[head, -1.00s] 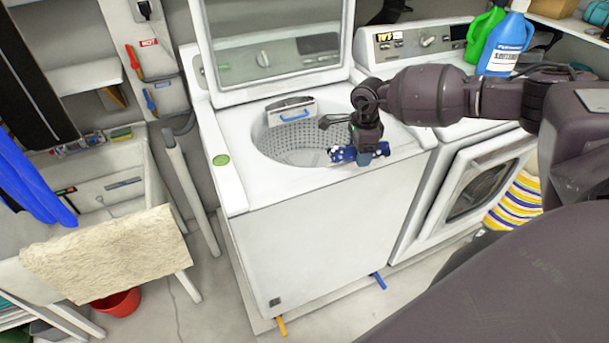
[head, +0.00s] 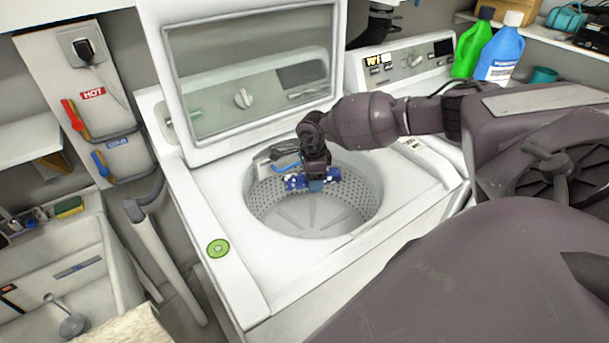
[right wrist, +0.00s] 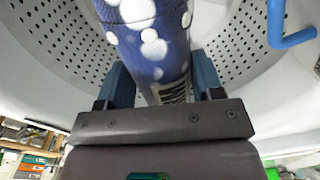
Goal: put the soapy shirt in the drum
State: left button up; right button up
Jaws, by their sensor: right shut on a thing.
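The soapy shirt (head: 296,182) is a rolled dark blue bundle with white suds spots. It also shows in the right wrist view (right wrist: 150,45), between the blue finger pads. My right gripper (head: 315,184) is shut on it and holds it over the back part of the drum opening. The drum (head: 300,216) is a perforated grey tub in the top-loading washer, whose lid stands open. The drum floor in sight is bare. In the right wrist view the perforated wall lies around the shirt. The exact height of the shirt against the rim is hard to tell. My left gripper is out of view.
The raised lid (head: 250,75) stands behind the drum. A grey piece with a blue handle (head: 287,167) sits at the back-left rim, close to the gripper. Green (head: 472,45) and blue (head: 501,50) bottles stand on the right machine. A sink (head: 65,265) is at left.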

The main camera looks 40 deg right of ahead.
jog(key=shift+s+f+b, duration=0.1)
jog(key=shift+f+b, duration=1.15)
jog(key=shift+f, duration=8.5)
jog(key=shift+r, duration=0.1)
jog(key=shift+f, duration=0.2)
jog(key=shift+f+b, duration=0.3)
jog(key=shift+b, duration=0.1)
jog(key=shift+f, duration=0.2)
jog(key=o, duration=1)
